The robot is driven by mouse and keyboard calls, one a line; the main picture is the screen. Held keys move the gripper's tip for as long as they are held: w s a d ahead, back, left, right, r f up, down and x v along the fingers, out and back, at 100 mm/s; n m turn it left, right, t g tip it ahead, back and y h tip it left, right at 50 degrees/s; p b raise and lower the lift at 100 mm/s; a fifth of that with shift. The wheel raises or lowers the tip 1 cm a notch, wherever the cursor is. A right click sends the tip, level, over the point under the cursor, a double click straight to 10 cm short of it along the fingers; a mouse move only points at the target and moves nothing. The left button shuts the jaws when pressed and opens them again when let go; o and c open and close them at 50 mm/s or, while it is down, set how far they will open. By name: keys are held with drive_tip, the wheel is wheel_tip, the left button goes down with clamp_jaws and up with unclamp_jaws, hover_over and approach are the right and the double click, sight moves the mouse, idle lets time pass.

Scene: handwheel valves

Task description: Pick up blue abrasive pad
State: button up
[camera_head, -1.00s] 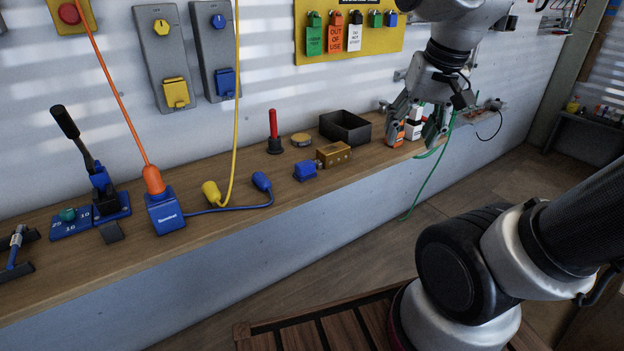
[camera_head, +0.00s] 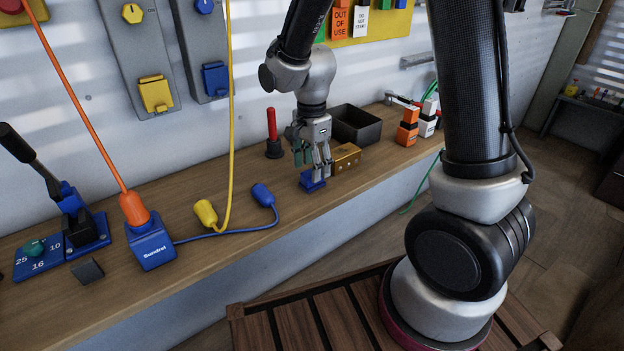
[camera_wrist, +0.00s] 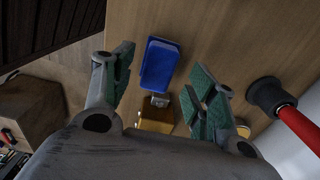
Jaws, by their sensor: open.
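The blue pad (camera_head: 312,185) is a small block on the wooden bench, beside the brass-coloured block. In the wrist view the blue pad (camera_wrist: 160,63) lies between and a little beyond the fingertips, with its long side running up the picture. My gripper (camera_head: 313,170) points down right over the pad, fingers apart. In the wrist view my gripper (camera_wrist: 160,78) is open, with green finger pads on either side and nothing held. The fingers hide part of the pad in the head view; contact cannot be told.
The brass block (camera_head: 346,157) sits close to the pad. A black open box (camera_head: 357,125) and a red-handled tool on a black base (camera_head: 272,135) stand behind. A blue plug with cable (camera_head: 262,195) lies to the left. The bench front edge is near.

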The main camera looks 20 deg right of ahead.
drive_tip(key=shift+f, duration=1.45)
drive_tip(key=c, duration=1.1)
drive_tip(key=shift+r, duration=0.15)
wheel_tip(320, 180, up, 10)
drive_tip(key=shift+s+f, duration=0.1)
